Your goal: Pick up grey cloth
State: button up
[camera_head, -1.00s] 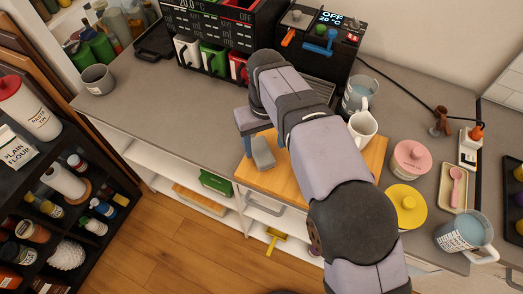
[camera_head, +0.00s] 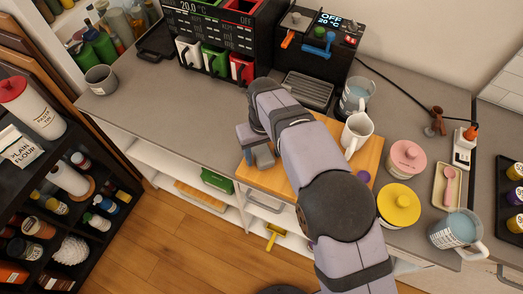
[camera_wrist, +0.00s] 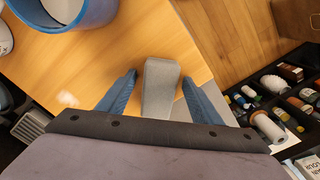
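The grey cloth (camera_head: 264,157) is a folded, block-like grey piece at the left edge of the wooden board (camera_head: 371,157). In the wrist view the cloth (camera_wrist: 161,88) stands between the two blue fingers of my gripper (camera_wrist: 157,88), with a gap on each side. My gripper (camera_head: 255,146) is open and close to the cloth. My arm hides part of the board in the head view.
A white mug (camera_head: 356,134) and a glass measuring jug (camera_head: 356,94) stand right of my arm. Pink-lidded (camera_head: 407,157) and yellow-lidded (camera_head: 399,205) jars are further right. The counter (camera_head: 160,105) left of the board is mostly clear.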

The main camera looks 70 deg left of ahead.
aim_at(263, 154)
jog(key=c, duration=1)
jog(key=shift+r, duration=0.15)
notch_tip(263, 154, up, 10)
jog(key=b, duration=0.3)
jog(key=shift+o, duration=0.8)
jog(key=shift+f, duration=0.25)
